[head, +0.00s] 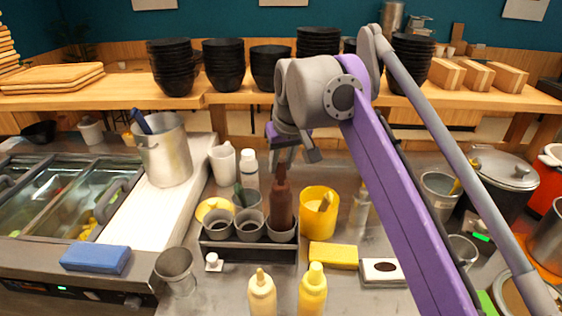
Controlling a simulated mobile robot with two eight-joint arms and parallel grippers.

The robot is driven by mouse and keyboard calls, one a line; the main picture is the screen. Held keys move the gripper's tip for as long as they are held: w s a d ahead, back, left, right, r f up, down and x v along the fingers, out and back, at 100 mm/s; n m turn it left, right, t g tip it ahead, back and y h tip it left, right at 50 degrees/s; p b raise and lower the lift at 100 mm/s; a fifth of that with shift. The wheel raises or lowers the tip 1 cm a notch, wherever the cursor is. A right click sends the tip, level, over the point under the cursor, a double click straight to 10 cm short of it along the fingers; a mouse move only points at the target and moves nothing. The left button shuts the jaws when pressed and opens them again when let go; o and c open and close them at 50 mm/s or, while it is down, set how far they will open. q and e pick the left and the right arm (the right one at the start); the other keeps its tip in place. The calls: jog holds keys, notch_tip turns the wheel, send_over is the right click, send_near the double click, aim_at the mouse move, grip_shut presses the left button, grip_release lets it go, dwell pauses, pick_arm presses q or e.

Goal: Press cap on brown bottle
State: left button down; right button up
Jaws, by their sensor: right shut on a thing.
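My right gripper points down from above and is shut on the bottle's top. A separate cap cannot be made out there; the fingers partly hide the tip. A small white piece (213,262) lies on the counter left of the rack front. My left gripper is not in view.
The dark rack (248,254) holds several grey cups. A white bottle (249,170) stands behind it, a yellow container (318,212) to its right. A cream bottle (262,294) and a yellow bottle (312,290) stand in front. A yellow sponge (333,256) lies nearby.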

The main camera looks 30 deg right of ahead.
jog(key=shift+f, duration=0.25)
jog(key=shift+f, duration=0.25)
jog(key=shift+f, duration=0.2)
dwell(0.5)
jog(key=o, duration=1.4)
jog(key=shift+r, duration=0.1)
notch_tip(320, 180, up, 6)
jog(key=p, duration=0.6)
jog(key=shift+r+p, duration=0.2)
jog(key=shift+p, duration=0.1)
